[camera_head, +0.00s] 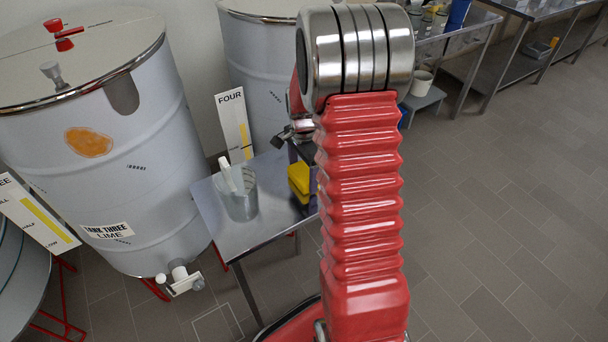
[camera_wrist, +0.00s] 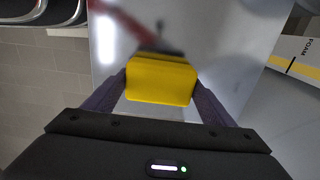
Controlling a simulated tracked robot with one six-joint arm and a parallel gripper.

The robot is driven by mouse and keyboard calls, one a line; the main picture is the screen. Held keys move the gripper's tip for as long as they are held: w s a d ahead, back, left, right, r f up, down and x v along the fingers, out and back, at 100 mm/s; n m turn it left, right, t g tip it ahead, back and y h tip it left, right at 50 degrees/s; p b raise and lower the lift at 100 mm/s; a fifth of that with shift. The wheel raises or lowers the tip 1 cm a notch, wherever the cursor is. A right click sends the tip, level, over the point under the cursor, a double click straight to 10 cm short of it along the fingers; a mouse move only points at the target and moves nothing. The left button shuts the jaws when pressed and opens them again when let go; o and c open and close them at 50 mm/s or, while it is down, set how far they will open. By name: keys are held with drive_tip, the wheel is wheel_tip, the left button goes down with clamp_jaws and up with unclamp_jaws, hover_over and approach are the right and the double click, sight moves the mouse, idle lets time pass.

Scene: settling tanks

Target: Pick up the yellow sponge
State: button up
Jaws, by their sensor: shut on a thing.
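The yellow sponge (camera_wrist: 161,82) is a small rounded block between the two dark fingers of my gripper (camera_wrist: 160,92) in the wrist view. The fingers touch it on its left and right sides, so my gripper is shut on it. In the head view the sponge (camera_head: 299,177) shows at the right part of a small metal table (camera_head: 265,224), partly hidden behind my red arm. The gripper is mostly hidden there too. I cannot tell for sure whether the sponge touches the table top.
The large tank marked three (camera_head: 150,190) stands close at left, another tank (camera_head: 262,75) behind. Open tiled floor (camera_head: 500,230) lies at right.

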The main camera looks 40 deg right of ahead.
sight(303, 172)
wheel_tip(303, 172, up, 10)
drive_tip(key=shift+f, duration=0.1)
idle(0.4)
drive_tip(key=o, duration=0.4)
drive_tip(key=c, duration=0.3)
